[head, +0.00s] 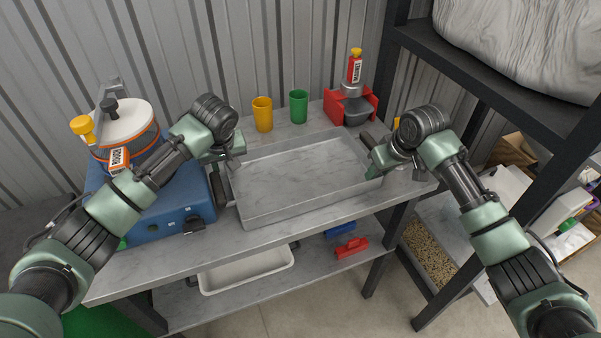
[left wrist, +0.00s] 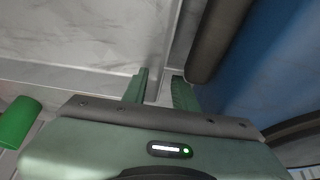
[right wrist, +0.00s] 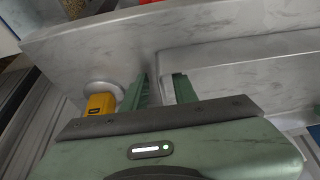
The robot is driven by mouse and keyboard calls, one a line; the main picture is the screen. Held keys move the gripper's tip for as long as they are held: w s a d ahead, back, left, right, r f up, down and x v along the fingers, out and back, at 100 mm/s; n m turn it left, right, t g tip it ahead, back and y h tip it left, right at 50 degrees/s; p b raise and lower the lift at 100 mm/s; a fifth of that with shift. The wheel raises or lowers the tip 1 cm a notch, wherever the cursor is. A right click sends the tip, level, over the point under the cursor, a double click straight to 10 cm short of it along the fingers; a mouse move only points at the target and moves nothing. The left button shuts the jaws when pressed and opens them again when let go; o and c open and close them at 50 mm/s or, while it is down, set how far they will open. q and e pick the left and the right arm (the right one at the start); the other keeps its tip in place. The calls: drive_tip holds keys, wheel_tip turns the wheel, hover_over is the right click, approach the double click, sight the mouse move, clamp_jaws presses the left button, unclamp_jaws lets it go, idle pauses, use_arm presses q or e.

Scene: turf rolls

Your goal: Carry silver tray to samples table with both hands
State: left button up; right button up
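The silver tray (head: 305,198) is a shallow rectangular metal tray. It lies flat and empty on the grey bench (head: 270,238). Dark bars show at its left end (head: 223,187) and right end. My left gripper (head: 232,160) is at the tray's back left corner; in the left wrist view its fingers (left wrist: 159,90) stand apart, with the tray's wall between them. My right gripper (head: 375,165) is at the tray's right end; in the right wrist view its fingers (right wrist: 160,90) stand apart around the tray's wall, with a gap showing. The samples table cannot be told apart.
A blue machine (head: 175,205) stands close left of the tray. A yellow cup (head: 262,114), a green cup (head: 298,106) and a red stand (head: 350,108) are behind it. A dark shelf frame (head: 500,75) rises at right. A white tub (head: 246,270) sits below.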

use_arm(q)
drive_tip(key=shift+c, duration=0.3)
use_arm(e)
drive_tip(key=shift+c, duration=0.3)
use_arm(q)
clamp_jaws()
use_arm(e)
clamp_jaws()
use_arm(q)
drive_tip(key=shift+r, duration=0.1)
use_arm(e)
drive_tip(key=shift+r, duration=0.1)
